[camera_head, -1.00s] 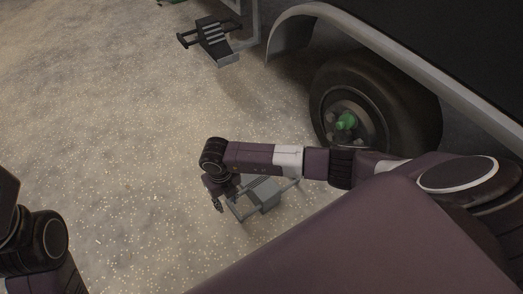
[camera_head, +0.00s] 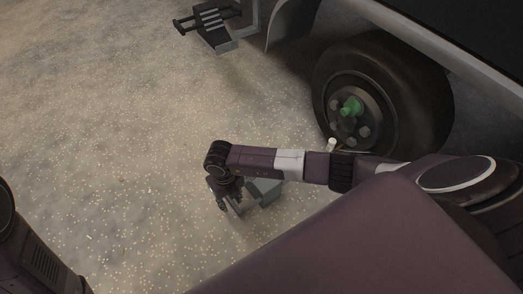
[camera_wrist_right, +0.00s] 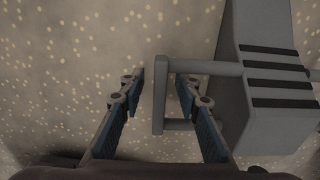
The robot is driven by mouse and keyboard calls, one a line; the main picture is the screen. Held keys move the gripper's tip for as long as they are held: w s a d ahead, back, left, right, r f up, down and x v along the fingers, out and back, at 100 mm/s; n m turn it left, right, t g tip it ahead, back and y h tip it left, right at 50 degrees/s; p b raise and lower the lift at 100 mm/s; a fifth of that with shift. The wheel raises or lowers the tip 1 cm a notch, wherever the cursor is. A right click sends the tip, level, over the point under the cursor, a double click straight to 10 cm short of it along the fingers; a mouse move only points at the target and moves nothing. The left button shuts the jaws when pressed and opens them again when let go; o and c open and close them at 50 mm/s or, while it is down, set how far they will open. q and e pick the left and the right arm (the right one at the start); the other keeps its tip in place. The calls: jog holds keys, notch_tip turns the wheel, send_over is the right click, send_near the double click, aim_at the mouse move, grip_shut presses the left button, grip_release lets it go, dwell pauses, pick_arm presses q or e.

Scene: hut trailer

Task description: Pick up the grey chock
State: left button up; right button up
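The grey chock (camera_head: 266,190) lies on the ground, partly hidden under my right arm in the head view. In the right wrist view its wedge body (camera_wrist_right: 262,85), with dark ribs, is at the right, and its grey handle frame (camera_wrist_right: 159,105) reaches left. My right gripper (camera_head: 231,208) is at the handle side of the chock. In the wrist view its two fingers (camera_wrist_right: 159,84) are apart, with the handle's end bar between them. I see no clear contact. My left gripper is out of view; only part of my left arm shows at the left edge.
A second chock (camera_head: 213,33) with a dark handle stands at the top, near the trailer's fender. The trailer wheel (camera_head: 383,95), with a green hub part (camera_head: 351,107), is to the right of the grey chock. The speckled ground (camera_head: 110,110) at left is clear.

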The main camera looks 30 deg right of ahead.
grip_shut()
jog(key=shift+r, duration=0.15)
dwell(0.6)
